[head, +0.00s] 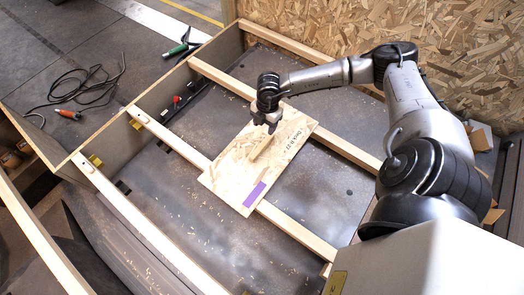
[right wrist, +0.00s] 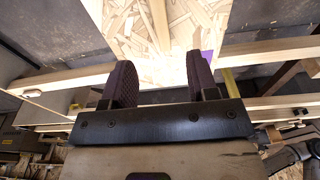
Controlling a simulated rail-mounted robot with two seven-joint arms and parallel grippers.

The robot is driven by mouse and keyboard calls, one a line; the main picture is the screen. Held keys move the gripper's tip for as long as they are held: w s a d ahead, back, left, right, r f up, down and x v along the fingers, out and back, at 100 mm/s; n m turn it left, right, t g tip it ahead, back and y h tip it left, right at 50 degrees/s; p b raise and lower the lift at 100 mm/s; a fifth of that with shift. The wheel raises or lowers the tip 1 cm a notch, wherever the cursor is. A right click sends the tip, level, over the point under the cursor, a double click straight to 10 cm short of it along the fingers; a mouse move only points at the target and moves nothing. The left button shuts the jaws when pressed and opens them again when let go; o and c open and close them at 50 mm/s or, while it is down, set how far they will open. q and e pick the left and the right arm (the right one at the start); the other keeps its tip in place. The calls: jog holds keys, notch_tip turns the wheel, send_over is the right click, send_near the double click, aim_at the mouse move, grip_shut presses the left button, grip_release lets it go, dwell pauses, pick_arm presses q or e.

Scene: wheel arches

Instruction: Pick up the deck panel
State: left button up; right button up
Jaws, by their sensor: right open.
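The deck panel (head: 228,172) is a square of pale chipboard with dark lettering near its right edge and a purple patch at its near corner. It lies across the wooden joists of the frame. A light wooden strip (head: 261,148) stands on its face. My right gripper (head: 271,127) is over the far part of the panel, beside the strip's far end. In the right wrist view its two dark fingers (right wrist: 161,75) are apart with nothing between them, and the panel (right wrist: 128,28) shows beyond them. I cannot tell whether the fingertips touch the panel. My left gripper is not in view.
Wooden joists (head: 300,231) cross a dark floor within the frame. A chipboard wall (head: 440,40) stands at the back right. A black cable with an orange-ended tool (head: 68,114) and a green-handled tool (head: 178,49) lie on the floor outside the frame.

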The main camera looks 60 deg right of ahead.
aim_at(262, 145)
jog(key=f+b, duration=0.1)
jog(key=f, duration=0.1)
jog(key=f+b, duration=0.1)
jog(key=f, duration=0.2)
jog(key=a+f+b, duration=0.1)
jog(key=f, duration=0.1)
jog(key=shift+w+f+b, duration=0.1)
jog(key=shift+f+b, duration=0.2)
jog(key=shift+f, duration=0.1)
jog(key=shift+a+f+b, duration=0.1)
jog(key=shift+f+b, duration=0.7)
jog(key=f+b, duration=0.1)
jog(key=f, duration=0.1)
jog(key=f+b, duration=0.1)
jog(key=shift+a+f+b, duration=0.2)
jog(key=shift+a+b, duration=0.05)
jog(key=shift+b, duration=0.05)
jog(key=shift+w, duration=0.1)
jog(key=c, duration=0.3)
grip_shut()
jog(key=shift+r, duration=0.1)
